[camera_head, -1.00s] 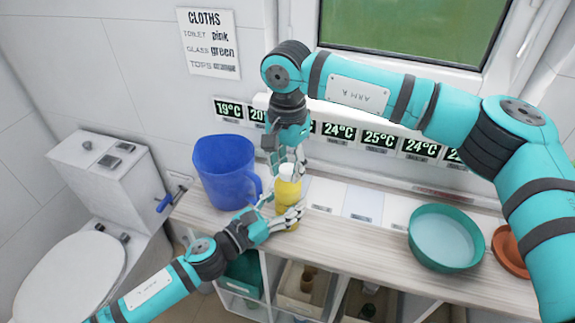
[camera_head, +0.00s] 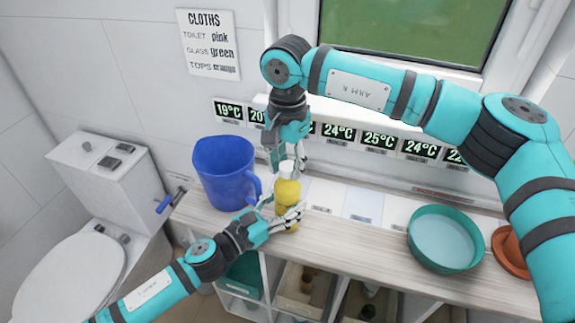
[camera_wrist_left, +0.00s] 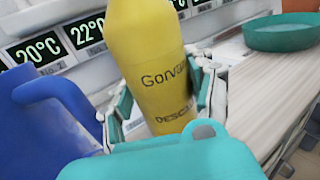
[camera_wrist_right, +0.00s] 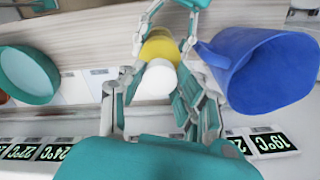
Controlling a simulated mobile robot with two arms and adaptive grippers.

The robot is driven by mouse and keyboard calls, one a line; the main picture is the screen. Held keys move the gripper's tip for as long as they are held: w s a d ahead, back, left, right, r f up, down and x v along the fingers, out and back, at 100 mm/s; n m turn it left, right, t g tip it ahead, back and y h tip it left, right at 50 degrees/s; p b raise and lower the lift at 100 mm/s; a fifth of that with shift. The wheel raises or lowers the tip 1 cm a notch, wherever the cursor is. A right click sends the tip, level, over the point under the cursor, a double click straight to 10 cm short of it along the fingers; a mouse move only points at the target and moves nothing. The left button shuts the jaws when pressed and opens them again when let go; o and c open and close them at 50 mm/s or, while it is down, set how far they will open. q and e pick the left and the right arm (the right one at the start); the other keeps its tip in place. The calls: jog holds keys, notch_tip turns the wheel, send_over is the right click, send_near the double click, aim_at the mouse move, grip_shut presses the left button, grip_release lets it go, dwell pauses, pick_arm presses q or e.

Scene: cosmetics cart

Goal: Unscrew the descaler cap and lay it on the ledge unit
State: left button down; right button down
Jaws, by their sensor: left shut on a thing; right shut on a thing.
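The descaler is a yellow bottle (camera_head: 286,195) with a white cap (camera_head: 286,168), upright over the wooden-topped ledge unit (camera_head: 360,250); I cannot tell whether its base touches the top. My left gripper (camera_head: 289,217) is shut around the bottle's lower body. The left wrist view shows the bottle's dark lettering (camera_wrist_left: 165,80) between the fingers. My right gripper (camera_head: 286,164) comes from above and is shut on the cap, with fingers on either side of it. The right wrist view shows the cap (camera_wrist_right: 159,78) from above, seated on the bottle.
A blue jug (camera_head: 225,172) stands close left of the bottle. A green basin (camera_head: 445,238) and an orange dish (camera_head: 508,250) stand at the right. Temperature displays (camera_head: 338,132) line the wall behind. The wooden top between bottle and basin is clear.

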aim_at(282, 175)
jog(key=shift+r, duration=0.65)
jog(key=shift+r, duration=2)
pick_arm(q)
jog(key=shift+c, duration=1.9)
grip_release()
notch_tip(282, 175, up, 10)
